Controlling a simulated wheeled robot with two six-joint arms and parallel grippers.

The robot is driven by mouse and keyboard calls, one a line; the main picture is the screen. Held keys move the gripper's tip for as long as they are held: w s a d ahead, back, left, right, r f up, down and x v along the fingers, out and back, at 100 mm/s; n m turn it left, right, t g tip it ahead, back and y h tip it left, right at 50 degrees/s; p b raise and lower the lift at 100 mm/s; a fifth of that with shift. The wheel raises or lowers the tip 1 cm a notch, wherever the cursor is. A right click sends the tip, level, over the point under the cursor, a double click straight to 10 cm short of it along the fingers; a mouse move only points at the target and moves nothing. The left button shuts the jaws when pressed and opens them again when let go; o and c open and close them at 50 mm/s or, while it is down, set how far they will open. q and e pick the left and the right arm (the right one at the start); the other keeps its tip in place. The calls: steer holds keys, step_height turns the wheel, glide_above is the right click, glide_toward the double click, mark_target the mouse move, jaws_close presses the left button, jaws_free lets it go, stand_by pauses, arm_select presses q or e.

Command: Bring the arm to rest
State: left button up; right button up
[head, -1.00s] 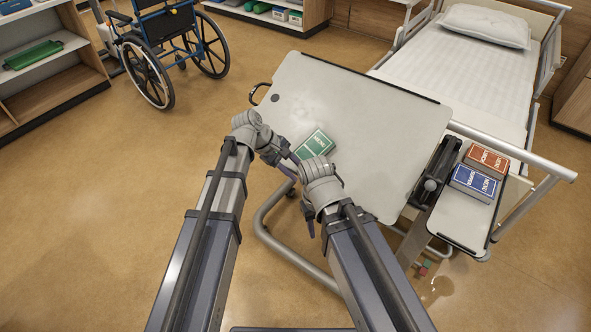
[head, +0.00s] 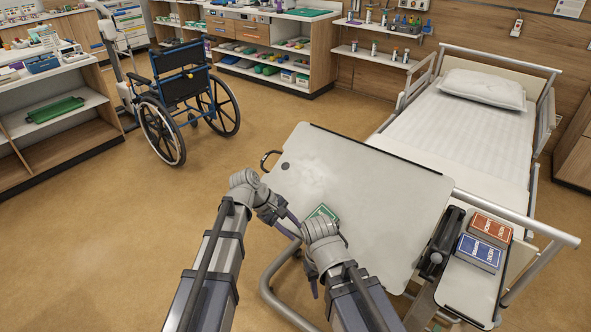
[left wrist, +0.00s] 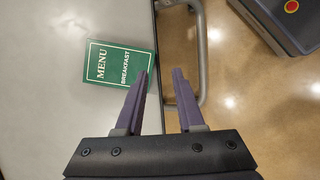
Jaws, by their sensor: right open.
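My left gripper (head: 288,226) is over the near left edge of the white overbed table (head: 375,190). In the left wrist view its two purple fingers (left wrist: 163,80) stand apart with nothing between them. The green breakfast menu (head: 325,211) lies on the table just beyond it, partly hidden by my arms. In the left wrist view the menu (left wrist: 118,63) lies left of the fingers, clear of their gap. My right gripper (head: 313,286) is lower, pointing down near the table's near edge; its fingers are mostly hidden by its wrist, and no held object shows.
A red menu (head: 491,228) and a blue menu (head: 480,252) lie on the side shelf (head: 463,290) at right. The bed (head: 463,140) stands behind the table. A wheelchair (head: 185,100) stands at upper left. The floor (head: 120,230) at left is clear.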

arm_select(q)
steer(key=s+a+r+m+y+p, duration=0.1)
steer(key=s+r+m+y+p, duration=0.3)
steer(key=s, duration=0.4)
steer(key=s+a+r+m+g+y+p, duration=0.1)
steer(key=s+a+r+m+y+p, duration=0.1)
steer(key=s+m+p, duration=0.5)
step_height(320, 180, up, 2)
steer(key=s+m+y, duration=0.1)
steer(key=s+m, duration=0.1)
steer(key=shift+a+r+m+y+p, duration=0.2)
steer(key=shift+r+m+y+p, duration=0.1)
steer(key=shift+y, duration=0.1)
arm_select(e)
step_height(320, 180, up, 12)
steer(key=shift+f, duration=0.2)
